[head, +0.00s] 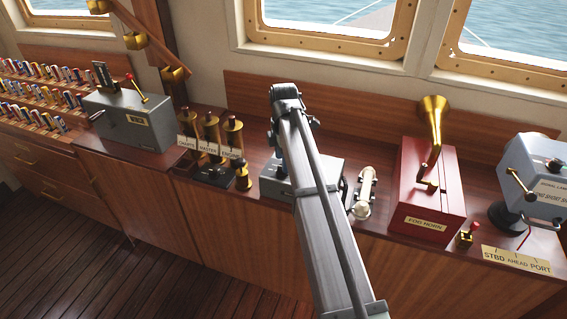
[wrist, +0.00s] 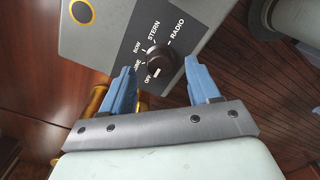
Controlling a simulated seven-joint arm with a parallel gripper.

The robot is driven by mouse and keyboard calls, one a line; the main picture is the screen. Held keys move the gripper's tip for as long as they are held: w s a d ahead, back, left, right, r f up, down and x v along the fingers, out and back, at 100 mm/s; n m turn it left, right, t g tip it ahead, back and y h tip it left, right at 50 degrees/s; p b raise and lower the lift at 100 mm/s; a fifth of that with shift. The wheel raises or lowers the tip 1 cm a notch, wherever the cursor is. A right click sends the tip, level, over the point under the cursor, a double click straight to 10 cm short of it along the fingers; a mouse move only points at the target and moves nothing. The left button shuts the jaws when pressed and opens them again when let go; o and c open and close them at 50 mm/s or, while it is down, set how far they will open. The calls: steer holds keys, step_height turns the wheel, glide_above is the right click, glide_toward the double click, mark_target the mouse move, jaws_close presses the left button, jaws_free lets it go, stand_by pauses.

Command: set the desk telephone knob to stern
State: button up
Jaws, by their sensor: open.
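The desk telephone is a grey box (head: 326,176) on the counter in the head view, partly hidden behind my arm, with a pale handset (head: 365,190) at its right. The round black knob (wrist: 158,56) has a white mark on the side toward OFF. My gripper (wrist: 160,67) is open, its blue fingertips apart on either side of the knob in the picture. I cannot tell whether they touch it.
Left of the telephone stand brass voice pipes (head: 210,135) and a grey lever box (head: 130,118). Right of it are a red fog horn box (head: 428,190) and a grey signal lamp (head: 535,170). Windows are behind. The wooden floor in front is clear.

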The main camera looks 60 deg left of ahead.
steer(key=shift+f, duration=1.1)
steer(key=c, duration=1)
